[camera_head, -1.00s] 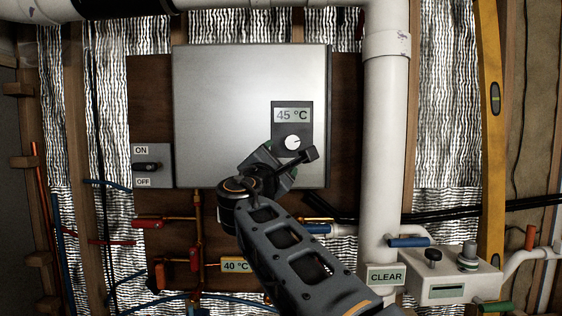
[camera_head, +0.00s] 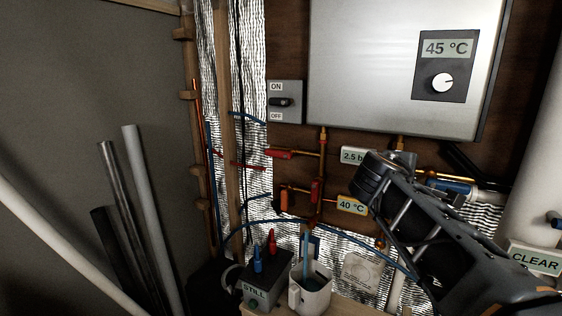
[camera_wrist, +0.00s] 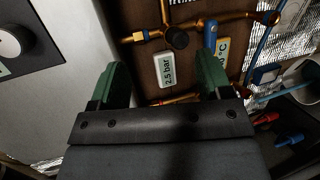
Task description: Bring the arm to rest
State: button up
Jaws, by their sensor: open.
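My arm reaches in from the lower right of the head view, its wrist just below the heater box (camera_head: 390,65). My gripper's fingers are not clear there. In the wrist view my gripper (camera_wrist: 162,82) is open and empty, its two green fingers apart. Between and beyond the fingers is a tag reading 2.5 bar (camera_wrist: 166,70), with copper piping above it. The heater's white knob (camera_head: 442,83) sits under a 45 °C display (camera_head: 447,47). The knob (camera_wrist: 9,42) also shows at the wrist view's left edge, away from the fingers.
An ON/OFF switch (camera_head: 281,102) is left of the heater. A 40 °C tag (camera_head: 351,205) hangs near my wrist. A white mug (camera_head: 310,290) and a grey box marked STILL (camera_head: 262,288) stand below. Loose pipes (camera_head: 152,215) lean at left. A white pipe (camera_head: 540,150) rises at right.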

jog(key=s+a+f+m+g+y+p, duration=0.2)
jog(key=s+a+f+m+y, duration=0.3)
jog(key=s+f, duration=0.3)
jog(key=s+a+f+m+g+y+p, duration=0.2)
jog(key=s+a+f+m+g+y, duration=0.3)
jog(key=f, duration=1)
jog(key=s+a, duration=0.1)
jog(key=s, duration=0.2)
jog(key=shift+s+f, duration=0.3)
dwell(5.1)
